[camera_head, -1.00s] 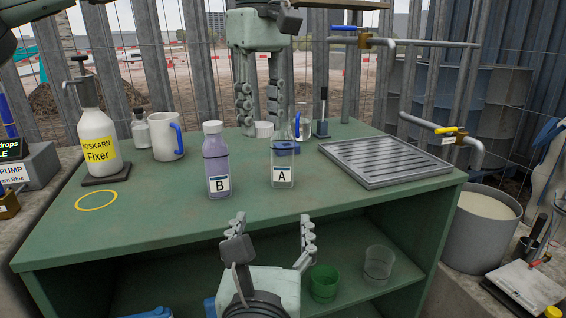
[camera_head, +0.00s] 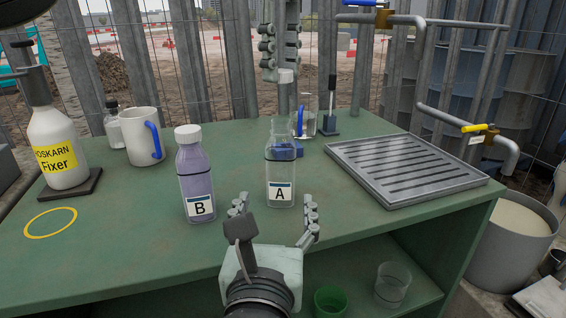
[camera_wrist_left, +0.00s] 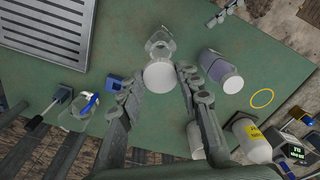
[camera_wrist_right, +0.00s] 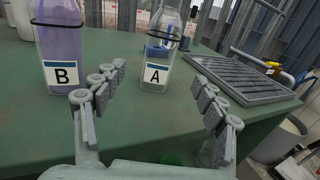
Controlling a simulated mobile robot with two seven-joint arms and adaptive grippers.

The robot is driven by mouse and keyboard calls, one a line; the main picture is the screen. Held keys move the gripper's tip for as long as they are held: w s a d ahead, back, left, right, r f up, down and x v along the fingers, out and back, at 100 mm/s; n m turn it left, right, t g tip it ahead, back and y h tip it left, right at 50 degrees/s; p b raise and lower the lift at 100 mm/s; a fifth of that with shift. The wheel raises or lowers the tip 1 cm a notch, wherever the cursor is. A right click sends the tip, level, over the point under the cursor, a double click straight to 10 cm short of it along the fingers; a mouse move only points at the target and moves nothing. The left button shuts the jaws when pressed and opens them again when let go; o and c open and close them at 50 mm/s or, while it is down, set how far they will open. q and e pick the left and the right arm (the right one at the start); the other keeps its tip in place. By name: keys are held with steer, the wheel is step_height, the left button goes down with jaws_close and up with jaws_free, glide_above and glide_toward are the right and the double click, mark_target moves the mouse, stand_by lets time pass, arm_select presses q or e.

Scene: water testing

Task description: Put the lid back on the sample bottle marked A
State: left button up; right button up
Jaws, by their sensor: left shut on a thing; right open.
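Sample bottle A (camera_head: 281,165) is clear, open-topped and upright on the green table, its label facing me. My left gripper (camera_head: 280,62) is shut on a white lid (camera_head: 287,76), held in the air above bottle A and apart from it. In the left wrist view the lid (camera_wrist_left: 159,77) sits between the fingertips and overlaps part of bottle A (camera_wrist_left: 160,45). My right gripper (camera_head: 275,206) is open and empty at the table's front, its fingers pointing towards bottle A's lower part. In the right wrist view bottle A (camera_wrist_right: 157,65) stands beyond the open fingers.
Capped bottle B (camera_head: 194,175), with purple liquid, stands left of bottle A. A blue block (camera_head: 288,149) is close behind A. A metal drain tray (camera_head: 405,170) lies to the right. A mug (camera_head: 140,135) and the fixer bottle (camera_head: 55,140) stand left.

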arm_select(q)
steer(key=shift+r, duration=0.1)
steer(key=shift+s+r, duration=0.1)
steer(key=shift+s, duration=0.1)
arm_select(e)
steer(key=shift+s+r, duration=0.15)
steer(key=w, duration=0.8)
steer(key=w+d, duration=0.1)
steer(key=w, duration=0.3)
steer(key=shift+c, duration=0.4)
jaws_close()
arm_select(q)
glide_above(281, 121)
steer(key=shift+f, duration=2.5)
